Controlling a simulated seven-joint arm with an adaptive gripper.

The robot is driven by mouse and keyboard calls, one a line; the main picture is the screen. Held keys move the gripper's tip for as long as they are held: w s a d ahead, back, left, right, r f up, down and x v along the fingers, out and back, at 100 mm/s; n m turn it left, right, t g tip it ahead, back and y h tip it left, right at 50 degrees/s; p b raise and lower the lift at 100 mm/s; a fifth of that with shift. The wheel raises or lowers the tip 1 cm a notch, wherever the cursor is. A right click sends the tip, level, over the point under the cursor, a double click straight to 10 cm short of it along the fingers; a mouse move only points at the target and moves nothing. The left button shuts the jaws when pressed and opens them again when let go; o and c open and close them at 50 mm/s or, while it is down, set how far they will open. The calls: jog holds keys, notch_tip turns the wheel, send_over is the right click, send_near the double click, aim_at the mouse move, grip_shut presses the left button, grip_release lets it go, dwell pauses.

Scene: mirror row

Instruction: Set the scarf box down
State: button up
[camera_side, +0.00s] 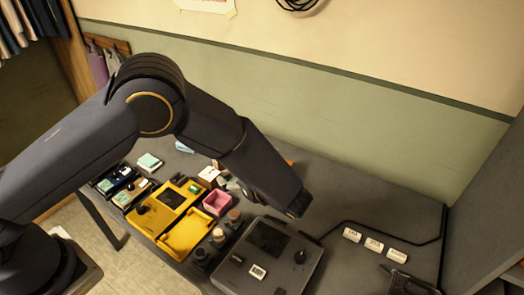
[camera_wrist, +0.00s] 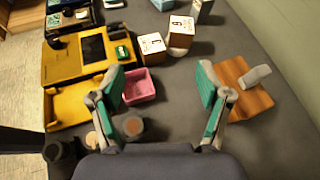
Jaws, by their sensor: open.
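My gripper (camera_wrist: 160,86) is open, with green-padded fingers spread wide and nothing held between them. It is over the dark table; in the side view my arm hides most of it. No thing is clearly marked as the scarf box, so I cannot tell which it is. A small open pink box (camera_wrist: 139,86) stands beside the left finger and also shows in the side view (camera_side: 217,202). Two white boxes with dark marks, one nearer (camera_wrist: 151,44) and one farther (camera_wrist: 181,31), stand beyond the fingers. A brown wooden piece (camera_wrist: 247,98) with a pale part lies right of the right finger.
A yellow device with a screen (camera_side: 172,204) and a yellow tray (camera_side: 186,234) lie on the left. Several round-topped jars stand near the pink box. A dark grey console (camera_side: 268,262) stands in front. White blocks (camera_side: 374,244) lie at the right, beside a black cable.

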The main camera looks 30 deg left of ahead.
notch_tip(320, 180, down, 4)
jog(key=s+d+m, duration=0.1)
jog(key=s, duration=0.1)
send_near(211, 175)
jog(key=a, duration=0.1)
jog(key=w+a+f, duration=0.1)
jog(key=a, duration=0.1)
jog(key=shift+w+a+f+t, duration=0.1)
jog(key=shift+w+f+t, duration=0.05)
jog(key=shift+f+t, duration=0.15)
jog(key=shift+m, duration=0.3)
jog(key=shift+x, duration=2.65)
jog(key=c, duration=1.4)
